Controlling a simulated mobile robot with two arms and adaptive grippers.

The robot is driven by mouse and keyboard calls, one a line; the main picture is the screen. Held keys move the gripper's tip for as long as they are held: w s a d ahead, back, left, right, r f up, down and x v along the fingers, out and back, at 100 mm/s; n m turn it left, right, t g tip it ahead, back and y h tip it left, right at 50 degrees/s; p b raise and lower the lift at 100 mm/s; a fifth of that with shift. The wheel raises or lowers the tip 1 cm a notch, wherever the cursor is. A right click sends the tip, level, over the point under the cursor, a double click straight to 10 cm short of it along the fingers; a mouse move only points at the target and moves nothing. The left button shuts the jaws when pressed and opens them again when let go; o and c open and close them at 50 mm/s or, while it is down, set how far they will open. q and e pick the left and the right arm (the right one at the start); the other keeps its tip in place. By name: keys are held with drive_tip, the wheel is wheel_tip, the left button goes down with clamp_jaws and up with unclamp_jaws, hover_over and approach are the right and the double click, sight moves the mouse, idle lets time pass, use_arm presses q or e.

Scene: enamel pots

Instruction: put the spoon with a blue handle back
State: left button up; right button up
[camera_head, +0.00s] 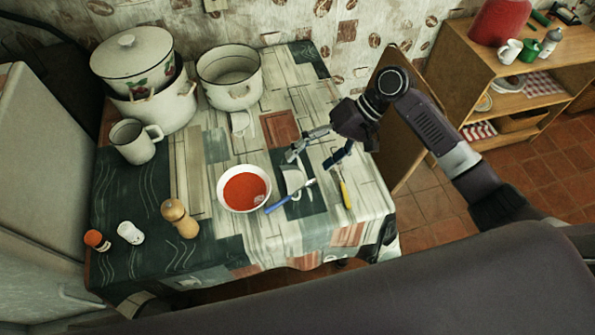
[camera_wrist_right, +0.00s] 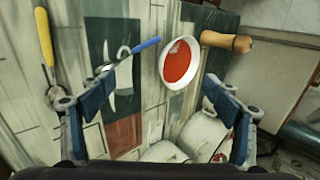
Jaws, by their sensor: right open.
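The spoon with a blue handle (camera_head: 279,204) lies on the patterned tablecloth (camera_head: 312,236), just right of the bowl of red soup (camera_head: 243,189). Its blue handle points toward the bowl and its metal end points away to the right. It also shows in the right wrist view (camera_wrist_right: 145,46), beyond the fingers. My right gripper (camera_head: 310,160) is open and empty above the table, behind the spoon and apart from it. Its two blue-padded fingers stand wide apart in the right wrist view (camera_wrist_right: 160,84). My left gripper is not recognisable in either view.
A yellow-handled utensil (camera_head: 345,193) lies right of the spoon. An enamel mug (camera_head: 135,140), a lidded pot (camera_head: 135,60) and an open pot (camera_head: 230,77) stand at the back. A wooden shelf is at the right.

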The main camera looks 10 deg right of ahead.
drive_tip(key=v, duration=0.3)
drive_tip(key=shift+d+r, duration=0.1)
drive_tip(key=shift+r, duration=0.1)
idle(0.3)
